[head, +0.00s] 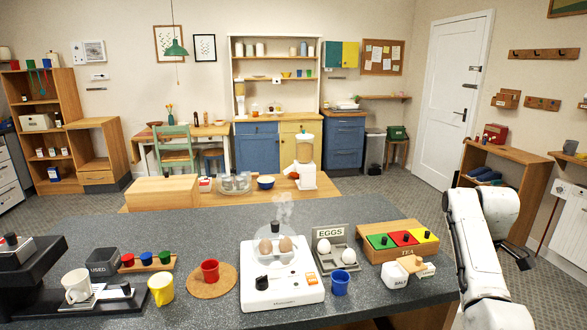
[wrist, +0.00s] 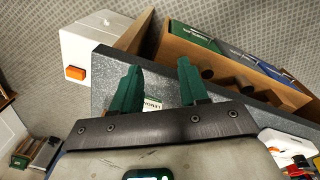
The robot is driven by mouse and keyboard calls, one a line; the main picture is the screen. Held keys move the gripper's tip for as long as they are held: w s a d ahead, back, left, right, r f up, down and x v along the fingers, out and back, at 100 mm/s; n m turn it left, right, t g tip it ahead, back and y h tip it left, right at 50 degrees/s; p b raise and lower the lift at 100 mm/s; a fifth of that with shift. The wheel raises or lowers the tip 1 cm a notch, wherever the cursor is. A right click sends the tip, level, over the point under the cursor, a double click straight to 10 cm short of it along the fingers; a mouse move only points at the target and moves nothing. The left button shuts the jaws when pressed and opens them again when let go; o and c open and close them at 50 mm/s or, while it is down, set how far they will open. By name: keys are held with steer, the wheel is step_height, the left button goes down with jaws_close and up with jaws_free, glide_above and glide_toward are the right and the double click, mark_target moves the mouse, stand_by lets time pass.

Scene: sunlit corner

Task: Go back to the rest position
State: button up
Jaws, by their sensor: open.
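My gripper shows in the wrist view (wrist: 156,90), with two green fingers standing apart and nothing held between them. Below the fingers is a dark grey counter edge, with a small white label partly visible between them. In the head view my white arm rises at the right edge of the counter, bent at its top. The gripper itself cannot be made out clearly there.
The grey counter (head: 120,225) holds an egg cooker (head: 282,290) with steam above it, an egg tray (head: 351,258), a tea box (head: 372,251), a red cup (head: 210,271), a yellow mug (head: 161,289) and a blue cup (head: 341,283). A wooden shelf (head: 505,152) stands behind my arm.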

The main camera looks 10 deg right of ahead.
steer(key=s+a+f+m, duration=0.2)
steer(key=s+a+f, duration=0.5)
steer(key=f, duration=0.2)
steer(key=s+a+f+m, duration=0.1)
steer(key=s+a+f, duration=0.55)
steer(key=f, duration=0.25)
steer(key=s+a+m, duration=0.1)
steer(key=s+a, duration=0.3)
steer(key=s, duration=0.4)
steer(key=s+a+m, duration=0.1)
steer(key=s+a, duration=0.3)
steer(key=s, duration=0.4)
steer(key=s+a+f+m, duration=0.1)
steer(key=s+a, duration=0.3)
steer(key=s, duration=0.4)
steer(key=shift+a+t, duration=0.15)
steer(key=shift+t, duration=0.15)
